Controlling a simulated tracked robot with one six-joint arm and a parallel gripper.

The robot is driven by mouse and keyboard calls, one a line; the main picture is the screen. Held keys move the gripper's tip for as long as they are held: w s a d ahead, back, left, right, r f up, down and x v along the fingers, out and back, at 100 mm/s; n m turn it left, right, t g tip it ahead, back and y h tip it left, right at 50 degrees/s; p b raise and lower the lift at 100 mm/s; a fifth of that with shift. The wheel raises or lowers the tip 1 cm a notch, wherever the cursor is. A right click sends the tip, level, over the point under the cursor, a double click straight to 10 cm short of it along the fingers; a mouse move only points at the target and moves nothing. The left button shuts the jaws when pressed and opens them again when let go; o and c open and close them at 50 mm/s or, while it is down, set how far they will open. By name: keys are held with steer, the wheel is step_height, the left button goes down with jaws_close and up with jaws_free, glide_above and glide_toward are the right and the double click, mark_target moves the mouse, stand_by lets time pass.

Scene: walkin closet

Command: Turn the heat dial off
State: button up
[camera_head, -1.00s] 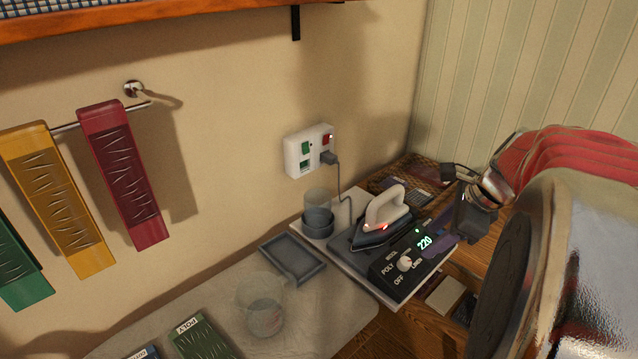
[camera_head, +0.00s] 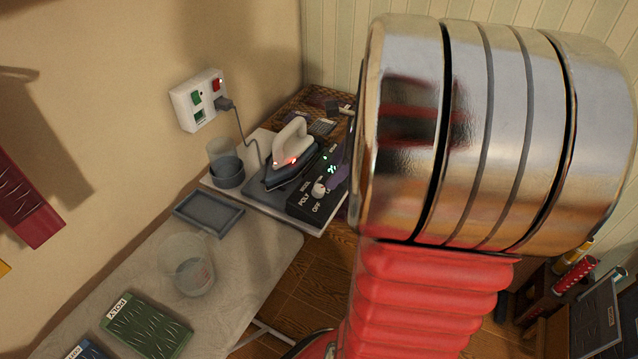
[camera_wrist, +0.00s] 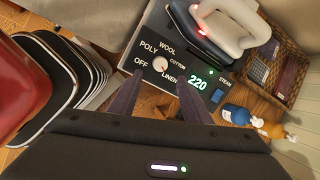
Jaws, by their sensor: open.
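The heat dial (camera_head: 319,188) is a small white knob on the black control panel (camera_head: 306,203) in front of the iron (camera_head: 291,150). In the wrist view the dial (camera_wrist: 160,64) sits among the labels OFF, POLY, WOOL, COTTON and LINEN. The green display (camera_wrist: 198,84) reads 220. The dial's exact pointing is too small to tell surely. A red light glows on the iron. My gripper (camera_wrist: 160,84) is open and empty, its two dark fingers apart just below the dial in the picture, not visibly touching it. In the head view my arm hides it.
A wicker basket (camera_wrist: 283,62) and small bottles (camera_wrist: 238,115) lie to the right in the wrist view.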

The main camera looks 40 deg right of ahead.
mark_target(321, 189)
steer(key=x, duration=0.8)
steer(key=shift+w+f, duration=0.1)
steer(key=shift+f, duration=0.15)
steer(key=shift+c, duration=0.4)
steer(key=c, duration=1)
steer(key=shift+o, duration=0.2)
